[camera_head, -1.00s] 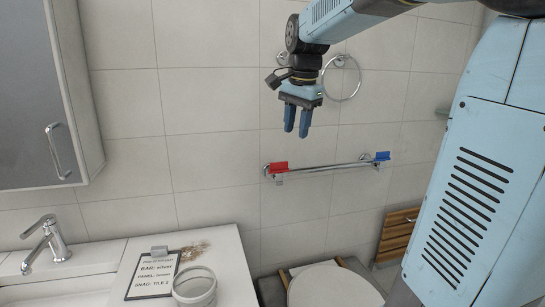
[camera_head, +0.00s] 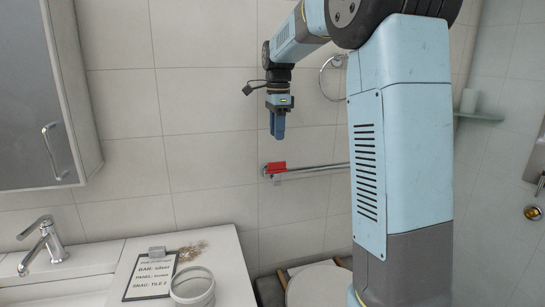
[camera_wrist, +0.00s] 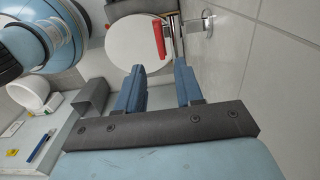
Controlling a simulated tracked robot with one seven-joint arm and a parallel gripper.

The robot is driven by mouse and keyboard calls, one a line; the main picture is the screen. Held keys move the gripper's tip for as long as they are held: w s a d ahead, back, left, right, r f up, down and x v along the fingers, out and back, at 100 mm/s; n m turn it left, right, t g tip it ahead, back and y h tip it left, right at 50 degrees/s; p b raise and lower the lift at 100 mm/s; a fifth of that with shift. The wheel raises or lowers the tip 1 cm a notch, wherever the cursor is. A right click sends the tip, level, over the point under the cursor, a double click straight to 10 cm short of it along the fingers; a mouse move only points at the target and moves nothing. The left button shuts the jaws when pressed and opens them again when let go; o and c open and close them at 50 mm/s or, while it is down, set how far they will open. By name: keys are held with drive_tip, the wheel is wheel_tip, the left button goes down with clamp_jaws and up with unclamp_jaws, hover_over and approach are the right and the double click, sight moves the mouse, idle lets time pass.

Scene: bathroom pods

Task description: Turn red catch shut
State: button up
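The red catch (camera_head: 276,167) sits at the left end of a silver bar (camera_head: 318,168) fixed to the tiled wall. In the wrist view the red catch (camera_wrist: 159,36) shows as a red strip beyond the fingers, over the round toilet lid. My gripper (camera_head: 278,134) hangs fingers down, just above the red catch and apart from it. In the wrist view my gripper (camera_wrist: 162,82) has its two blue fingers apart with nothing between them. The right part of the bar is hidden behind my arm in the head view.
A towel ring (camera_head: 331,78) hangs on the wall above right. A counter with a framed card (camera_head: 152,275) and a round white container (camera_head: 192,287) stands lower left. A cabinet (camera_head: 40,100) is at the left. The toilet (camera_head: 318,287) is below the bar.

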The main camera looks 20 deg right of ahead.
sight(277, 167)
wheel_tip(277, 167, down, 10)
drive_tip(key=shift+r, duration=0.1)
idle(0.4)
clamp_jaws()
idle(0.3)
